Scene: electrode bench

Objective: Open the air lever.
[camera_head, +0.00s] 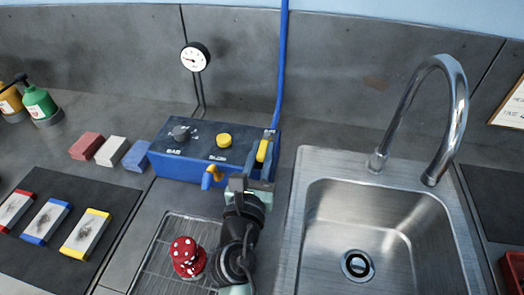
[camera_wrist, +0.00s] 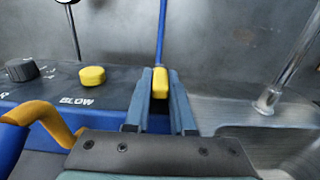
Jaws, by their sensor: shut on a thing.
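The air lever (camera_head: 262,150) is a yellow handle at the right end of the blue control box (camera_head: 190,170), in front of a blue hose. It also shows in the wrist view (camera_wrist: 160,82), upright between the two fingers. My gripper (camera_wrist: 161,95) comes from the front and is shut on the lever, one finger on each side. In the head view my gripper (camera_head: 262,164) sits at the box's right front corner and hides the lever's lower part. The lever's base is hidden.
The box also carries a dark knob (camera_head: 180,133), a yellow BLOW button (camera_head: 224,140) and a yellow spout (camera_head: 212,176) close left of my gripper. A red dotted object (camera_head: 187,255) stands on the wire rack. The sink (camera_head: 385,215) and faucet (camera_head: 455,100) are to the right.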

